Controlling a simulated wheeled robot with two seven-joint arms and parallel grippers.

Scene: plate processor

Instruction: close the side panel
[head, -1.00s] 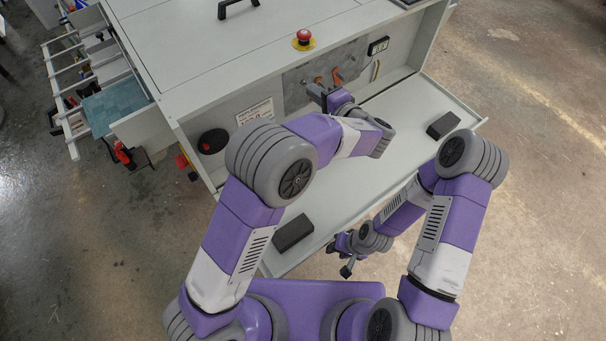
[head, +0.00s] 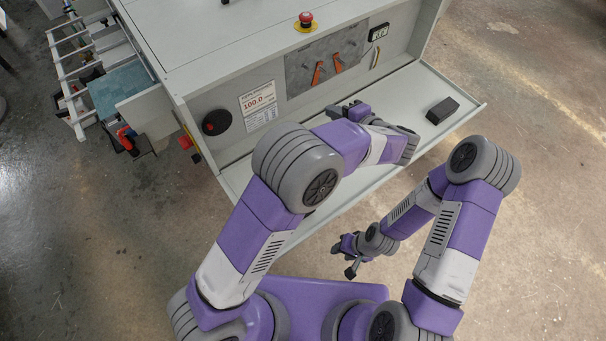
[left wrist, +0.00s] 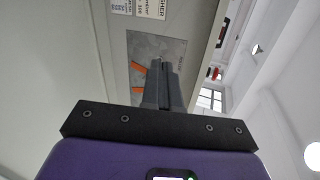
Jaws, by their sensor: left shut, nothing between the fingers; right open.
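The side panel (head: 405,95) is a long light-grey flap on the front of the grey cabinet (head: 225,60). It is folded down and open, lying roughly flat towards me. A black block (head: 441,110) sits on its right part; its left part is largely hidden by my left arm. My left gripper (head: 336,109) is over the panel, close to the cabinet front, below the orange levers. In the left wrist view its fingers (left wrist: 162,88) are together and empty, pointing towards the lever plate. My right gripper (head: 345,258) is open and empty, in front of the panel's outer edge.
Two orange levers (head: 318,73) are on a dark metal plate (head: 300,78) in the recess. A red emergency button (head: 305,20) is on top. Drawers and a rack (head: 90,60) stick out at the left. Floor (head: 530,200) is free at the right.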

